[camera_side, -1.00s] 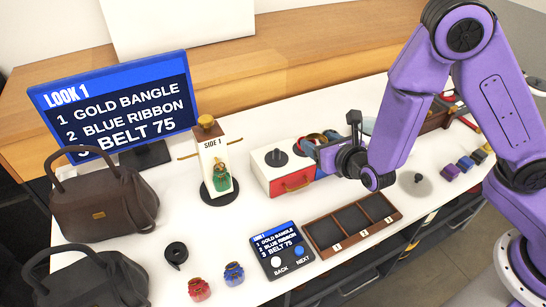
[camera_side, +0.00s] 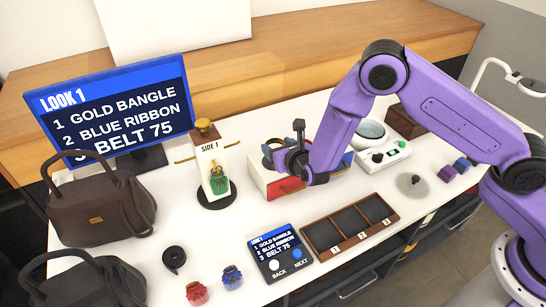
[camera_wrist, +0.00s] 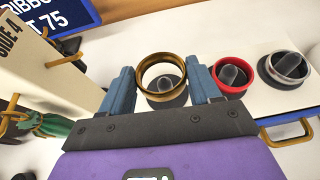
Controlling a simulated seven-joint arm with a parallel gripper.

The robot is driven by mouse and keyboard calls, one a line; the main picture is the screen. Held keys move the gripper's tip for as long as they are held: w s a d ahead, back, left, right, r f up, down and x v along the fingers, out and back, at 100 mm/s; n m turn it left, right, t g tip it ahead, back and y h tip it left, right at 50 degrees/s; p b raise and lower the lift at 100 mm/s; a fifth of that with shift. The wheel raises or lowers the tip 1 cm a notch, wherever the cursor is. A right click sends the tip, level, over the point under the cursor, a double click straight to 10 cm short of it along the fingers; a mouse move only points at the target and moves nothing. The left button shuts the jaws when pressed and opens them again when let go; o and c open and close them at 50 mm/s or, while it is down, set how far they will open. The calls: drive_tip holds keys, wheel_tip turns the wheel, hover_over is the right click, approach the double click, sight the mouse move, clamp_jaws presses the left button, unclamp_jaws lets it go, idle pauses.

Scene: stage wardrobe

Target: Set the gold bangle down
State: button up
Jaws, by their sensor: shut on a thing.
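My gripper (camera_wrist: 162,78) is shut on the gold bangle (camera_wrist: 142,90), a brass-coloured ring between its two blue fingers. In the wrist view a short grey peg on a dark round base shows through the ring. I cannot tell whether the peg tip is inside the ring or just below it. In the side view my gripper (camera_side: 274,154) is over the left end of the white box (camera_side: 258,178), and the bangle is mostly hidden there. A red bangle (camera_wrist: 218,83) and a silver bangle (camera_wrist: 270,76) sit around pegs to the right.
A "LOOK 1" screen (camera_side: 110,105) lists gold bangle, blue ribbon and belt 75. A three-slot wooden tray (camera_side: 350,224) is empty in front. Dark bags (camera_side: 100,210) stand left.

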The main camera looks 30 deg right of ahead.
drive_tip(key=shift+w+a+f, duration=0.25)
drive_tip(key=shift+w+f, duration=0.3)
drive_tip(key=shift+f, duration=0.25)
drive_tip(key=shift+w+a+f, duration=0.1)
drive_tip(key=shift+w+f, duration=0.1)
drive_tip(key=shift+f, duration=0.7)
drive_tip(key=shift+w+a+f, duration=0.1)
drive_tip(key=shift+w+f, duration=0.1)
drive_tip(key=shift+f, duration=0.65)
drive_tip(key=shift+f, duration=0.15)
drive_tip(key=o, duration=1)
drive_tip(key=shift+o, duration=0.2)
drive_tip(key=d+v, duration=0.1)
drive_tip(key=v, duration=1.6)
drive_tip(key=shift+s+a+f, duration=0.25)
drive_tip(key=shift+s+a, duration=0.15)
drive_tip(key=shift+a, duration=0.1)
